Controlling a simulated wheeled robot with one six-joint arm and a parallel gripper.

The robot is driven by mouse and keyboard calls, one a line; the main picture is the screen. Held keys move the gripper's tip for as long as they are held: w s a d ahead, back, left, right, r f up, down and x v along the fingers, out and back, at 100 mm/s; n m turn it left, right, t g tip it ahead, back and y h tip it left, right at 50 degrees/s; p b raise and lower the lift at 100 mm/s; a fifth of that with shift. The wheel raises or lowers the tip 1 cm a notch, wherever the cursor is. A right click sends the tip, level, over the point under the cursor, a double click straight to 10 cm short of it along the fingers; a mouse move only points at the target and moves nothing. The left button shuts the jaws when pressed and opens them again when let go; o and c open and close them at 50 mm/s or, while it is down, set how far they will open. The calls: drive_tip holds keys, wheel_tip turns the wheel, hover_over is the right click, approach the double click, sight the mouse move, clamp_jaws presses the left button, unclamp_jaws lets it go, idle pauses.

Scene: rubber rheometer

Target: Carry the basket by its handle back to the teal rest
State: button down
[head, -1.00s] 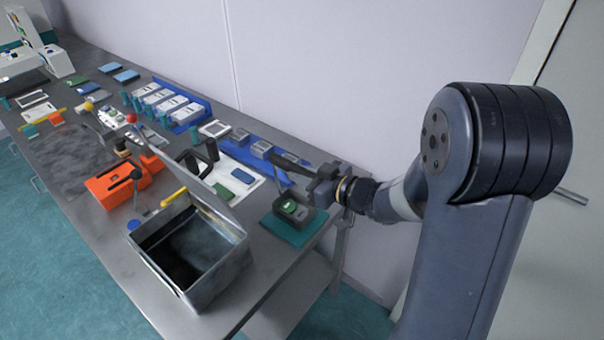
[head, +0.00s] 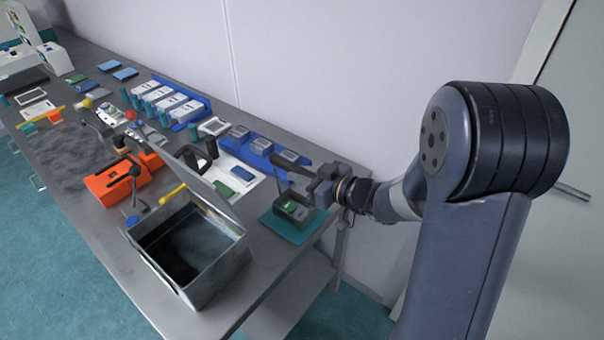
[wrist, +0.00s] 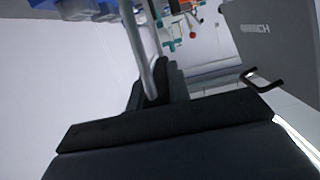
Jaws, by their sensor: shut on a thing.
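The small dark grey basket (head: 293,211) is at the far right end of the bench, over the teal rest (head: 270,222), which shows around its lower sides. I cannot tell whether its base touches the rest. Something green (head: 291,206) shows inside the basket. My gripper (head: 312,180) is above and right of the basket, shut on its handle (head: 293,166), a dark bar slanting up to the left. In the wrist view the grey handle bar (wrist: 144,50) runs up from between the dark fingers (wrist: 157,85). The basket body is not clear in that view.
An open metal bath (head: 188,250) with a raised lid stands left of the rest. A white sheet with small blocks and a blue tray (head: 258,160) lie behind. An orange device (head: 115,185) is further left. The wall is close behind the bench.

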drive_tip(key=c, duration=1.3)
unclamp_jaws()
drive_tip(key=shift+f, duration=0.1)
drive_tip(key=shift+o, duration=0.2)
drive_tip(key=v, duration=1.1)
drive_tip(key=shift+b, duration=0.3)
drive_tip(key=shift+w+a, duration=0.1)
drive_tip(key=x, duration=1)
drive_tip(key=shift+w+a+p, duration=0.2)
drive_tip(key=shift+a+p, duration=0.1)
drive_tip(key=shift+a, duration=0.05)
drive_tip(key=shift+d, duration=0.1)
